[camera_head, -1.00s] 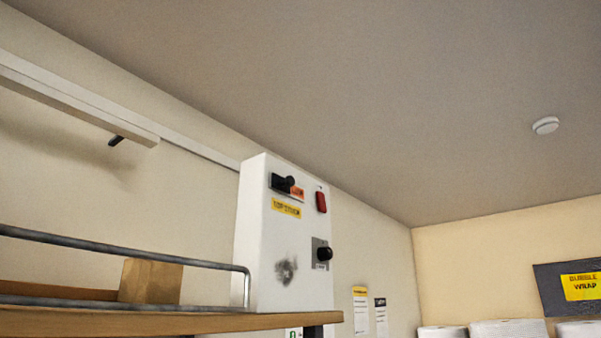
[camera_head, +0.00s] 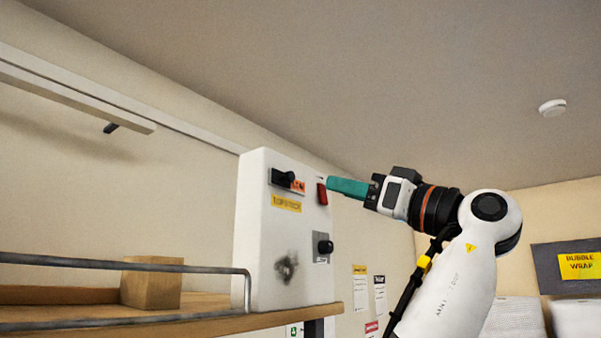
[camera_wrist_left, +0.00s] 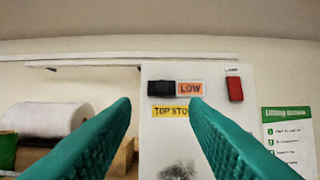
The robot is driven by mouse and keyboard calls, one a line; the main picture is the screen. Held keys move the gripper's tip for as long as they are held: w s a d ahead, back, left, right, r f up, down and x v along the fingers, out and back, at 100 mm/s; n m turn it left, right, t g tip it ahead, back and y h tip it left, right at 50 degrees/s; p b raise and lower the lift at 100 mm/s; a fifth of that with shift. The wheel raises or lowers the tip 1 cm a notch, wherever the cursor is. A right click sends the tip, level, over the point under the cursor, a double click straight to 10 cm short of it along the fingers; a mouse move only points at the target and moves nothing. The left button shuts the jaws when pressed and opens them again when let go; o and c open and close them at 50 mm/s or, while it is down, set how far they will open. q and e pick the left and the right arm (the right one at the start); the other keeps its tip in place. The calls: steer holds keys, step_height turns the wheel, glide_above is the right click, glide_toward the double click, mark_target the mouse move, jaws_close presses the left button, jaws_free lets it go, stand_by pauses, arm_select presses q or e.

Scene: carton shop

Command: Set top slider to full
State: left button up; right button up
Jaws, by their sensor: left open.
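The top slider has a black knob (camera_head: 289,177) on a white control box (camera_head: 258,235), beside an orange label. In the left wrist view, the black slider piece (camera_wrist_left: 161,88) sits left of the orange label (camera_wrist_left: 190,88) reading "LOW". A yellow label (camera_wrist_left: 170,112) starting "TOP STO" is below it, its end covered by a finger. My left gripper (camera_head: 331,186) has green fingers and is at the box's right side, near the red switch in the picture. It is open and empty, fingers apart below the slider in the wrist view (camera_wrist_left: 162,104). My right gripper is out of view.
A red switch (camera_head: 322,194) and a lower black knob (camera_head: 325,247) are on the box. A wooden shelf (camera_head: 215,325) with a metal rail (camera_head: 120,264) and a wooden block (camera_head: 151,285) is at left. Posters hang on the wall behind.

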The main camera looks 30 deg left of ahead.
mark_target(292, 176)
arm_select(q)
steer(key=p+x, duration=0.4)
steer(key=x, duration=0.6)
steer(key=shift+w+f, duration=0.1)
steer(key=shift+w, duration=0.05)
steer(key=shift+w+a+p, duration=0.15)
steer(key=shift+a+p, duration=0.15)
steer(key=shift+a, duration=0.2)
jaws_close()
